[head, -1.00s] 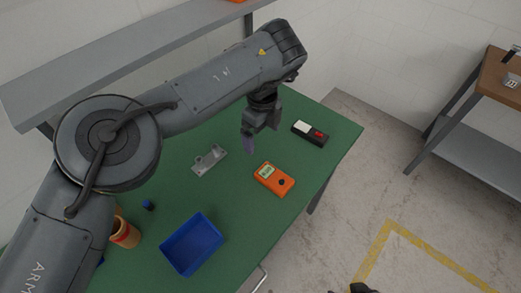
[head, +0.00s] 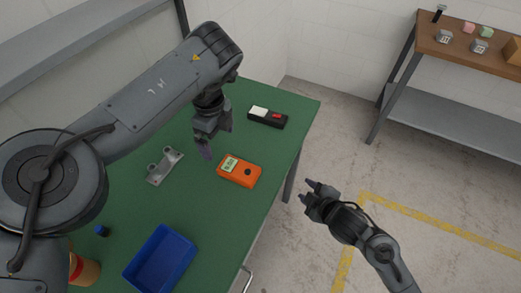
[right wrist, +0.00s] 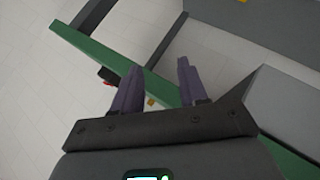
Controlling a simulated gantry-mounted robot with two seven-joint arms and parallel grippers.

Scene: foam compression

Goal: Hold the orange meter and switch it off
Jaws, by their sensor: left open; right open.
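The orange meter (head: 239,171) lies flat on the green table near its right edge. My left gripper (head: 207,146) is open and empty, above the table just up and left of the meter. My right gripper (head: 311,191) is open and empty, off the table's right edge, over the floor side and to the right of the meter. Its open fingers (right wrist: 155,88) show in the right wrist view, with the table edge beyond them.
A black box (head: 267,117) with a white and a red part lies behind the meter. A metal bracket (head: 165,166) lies left of it. A blue tray (head: 160,262) stands at the front. A brown bench (head: 462,47) holds small items at the upper right.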

